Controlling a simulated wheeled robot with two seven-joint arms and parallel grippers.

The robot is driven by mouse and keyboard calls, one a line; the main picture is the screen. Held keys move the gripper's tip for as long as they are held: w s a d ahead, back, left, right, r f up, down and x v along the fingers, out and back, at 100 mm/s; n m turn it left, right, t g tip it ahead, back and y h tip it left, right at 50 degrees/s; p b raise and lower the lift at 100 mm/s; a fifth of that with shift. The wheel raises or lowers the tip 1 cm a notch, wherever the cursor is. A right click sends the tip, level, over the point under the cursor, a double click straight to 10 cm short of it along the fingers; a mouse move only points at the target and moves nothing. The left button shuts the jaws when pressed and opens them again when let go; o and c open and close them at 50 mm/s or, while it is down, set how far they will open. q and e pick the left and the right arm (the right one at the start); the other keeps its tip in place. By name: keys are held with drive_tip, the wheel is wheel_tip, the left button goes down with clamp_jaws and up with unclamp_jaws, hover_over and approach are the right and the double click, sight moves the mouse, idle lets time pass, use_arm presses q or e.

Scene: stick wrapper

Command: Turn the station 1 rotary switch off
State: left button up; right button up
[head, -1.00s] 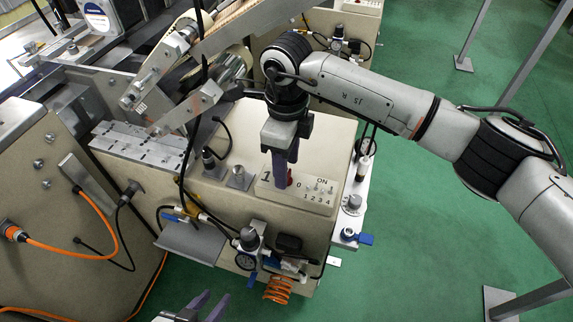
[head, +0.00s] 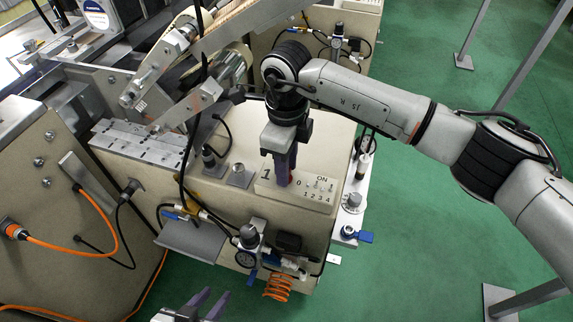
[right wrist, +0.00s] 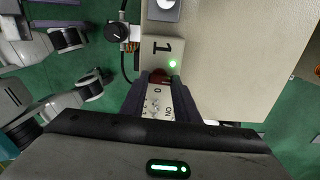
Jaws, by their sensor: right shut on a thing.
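The station 1 control panel (head: 309,199) is a pale plate marked 1, 0, ON and several numbers, on top of the beige cabinet. The switch's exact angle is hard to tell. My left gripper (head: 206,304) is at the bottom edge, open and empty, away from the panel.
A green light (right wrist: 172,64) glows beside the 1 mark in the right wrist view. A metal block (head: 239,175) and a black connector (head: 208,155) stand left of the panel. A gauge (head: 249,236) and hoses hang on the cabinet front. Green floor (head: 430,240) is clear at right.

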drive_tip(key=m+b, duration=0.1)
drive_tip(key=m, duration=0.3)
drive_tip(key=shift+b, duration=0.35)
drive_tip(key=m+b, duration=0.1)
drive_tip(key=m, duration=0.4)
drive_tip(key=shift+m+b, duration=0.3)
drive_tip(key=m, duration=0.2)
drive_tip(key=shift+m+b, duration=0.3)
drive_tip(key=shift+m, duration=0.1)
drive_tip(key=shift+m+b, duration=0.4)
drive_tip(key=shift+m, duration=1.7)
drive_tip(key=o, duration=1)
